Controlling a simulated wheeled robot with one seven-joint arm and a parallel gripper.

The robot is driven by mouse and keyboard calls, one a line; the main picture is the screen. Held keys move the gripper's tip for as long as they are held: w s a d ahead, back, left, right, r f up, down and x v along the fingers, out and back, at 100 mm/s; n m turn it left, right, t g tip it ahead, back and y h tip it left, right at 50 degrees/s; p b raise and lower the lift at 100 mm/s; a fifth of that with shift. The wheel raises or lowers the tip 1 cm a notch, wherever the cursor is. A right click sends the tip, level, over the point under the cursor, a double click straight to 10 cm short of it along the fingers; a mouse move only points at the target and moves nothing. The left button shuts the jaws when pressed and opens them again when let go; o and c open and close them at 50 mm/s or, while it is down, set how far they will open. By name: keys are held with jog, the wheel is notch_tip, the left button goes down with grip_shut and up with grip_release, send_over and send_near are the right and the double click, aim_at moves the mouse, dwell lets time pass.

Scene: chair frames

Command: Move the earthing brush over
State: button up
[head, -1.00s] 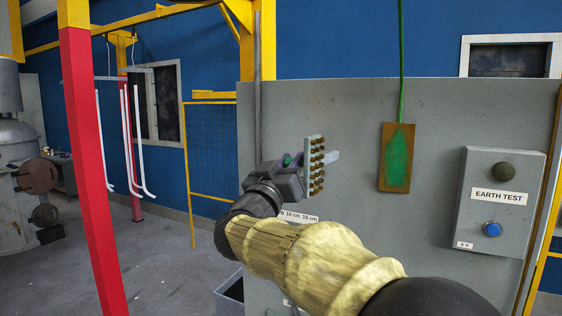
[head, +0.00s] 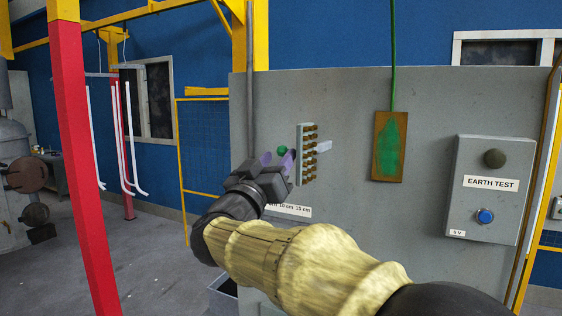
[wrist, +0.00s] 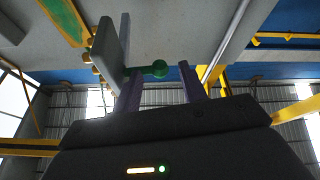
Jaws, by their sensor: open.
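The earthing brush (head: 307,154) is a pale upright block with a column of brass tufts, at the grey panel. A green knob (head: 282,150) is on its left side. My gripper (head: 279,163) is open at the knob, close to the left of the block. In the wrist view the green knob (wrist: 158,70) lies between the two spread fingers of my gripper (wrist: 160,82), nearer the left one. The grey block (wrist: 108,46) with brass tufts shows beyond the left finger. I cannot tell whether either finger touches the knob.
A green-coated brown plate (head: 388,147) hangs on a green cable right of the brush. An EARTH TEST box (head: 490,200) with a blue button is further right. A centimetre scale (head: 290,210) is below the gripper. A red post (head: 82,180) stands left.

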jog(key=b+v, duration=0.6)
jog(key=v, duration=0.8)
jog(key=shift+w, duration=0.15)
